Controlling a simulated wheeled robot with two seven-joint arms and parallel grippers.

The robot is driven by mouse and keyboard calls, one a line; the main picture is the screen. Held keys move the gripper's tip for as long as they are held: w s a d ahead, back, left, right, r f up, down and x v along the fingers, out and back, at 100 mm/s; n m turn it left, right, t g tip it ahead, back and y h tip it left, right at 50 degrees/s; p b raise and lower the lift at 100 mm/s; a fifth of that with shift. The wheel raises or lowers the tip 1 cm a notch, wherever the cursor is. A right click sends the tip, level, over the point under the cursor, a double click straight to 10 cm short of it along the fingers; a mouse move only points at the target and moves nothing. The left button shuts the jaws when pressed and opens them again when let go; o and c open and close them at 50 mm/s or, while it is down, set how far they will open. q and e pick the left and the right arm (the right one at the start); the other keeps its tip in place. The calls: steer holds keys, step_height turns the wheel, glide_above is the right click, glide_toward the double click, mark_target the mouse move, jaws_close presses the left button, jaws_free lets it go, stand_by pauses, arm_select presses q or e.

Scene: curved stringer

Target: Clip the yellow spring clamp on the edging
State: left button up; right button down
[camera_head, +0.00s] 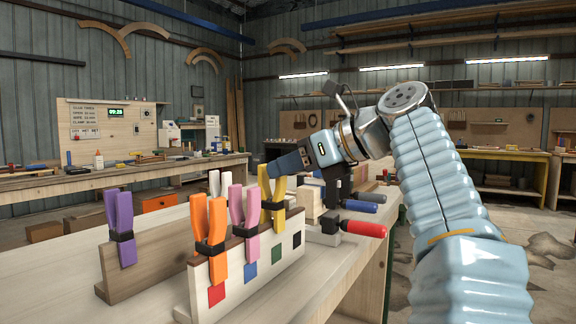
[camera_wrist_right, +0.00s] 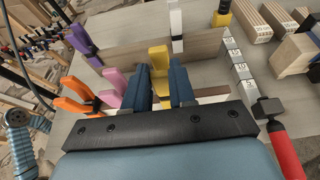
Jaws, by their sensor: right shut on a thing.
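The yellow spring clamp (camera_head: 272,204) stands upright at the right part of the front board (camera_head: 262,262), which has coloured squares on its face. My right gripper (camera_head: 289,164) reaches in from the right and is shut on the clamp's upper handles. In the right wrist view the yellow clamp (camera_wrist_right: 159,76) shows between the two blue fingers (camera_wrist_right: 166,88). Its jaws are partly hidden there. A longer wooden board (camera_head: 148,248) stands behind, with a purple clamp (camera_head: 120,226) at its left end and a white clamp (camera_wrist_right: 176,22) farther along. I cannot tell which strip is the edging. My left gripper is out of view.
Orange (camera_head: 208,236) and pink (camera_head: 244,222) clamps stand on the front board left of the yellow one. A red-handled tool (camera_head: 362,229) lies to the right, near wooden blocks (camera_wrist_right: 290,55). The bench top (camera_head: 60,268) is clear at the front left.

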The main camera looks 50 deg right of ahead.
steer(key=shift+f, duration=0.1)
steer(key=shift+f+b, duration=0.3)
steer(key=shift+f, duration=0.2)
steer(key=shift+f, duration=0.15)
steer(key=shift+f, duration=0.35)
steer(key=c, duration=0.9)
jaws_free()
steer(key=shift+o, duration=0.2)
steer(key=shift+s+r, duration=0.1)
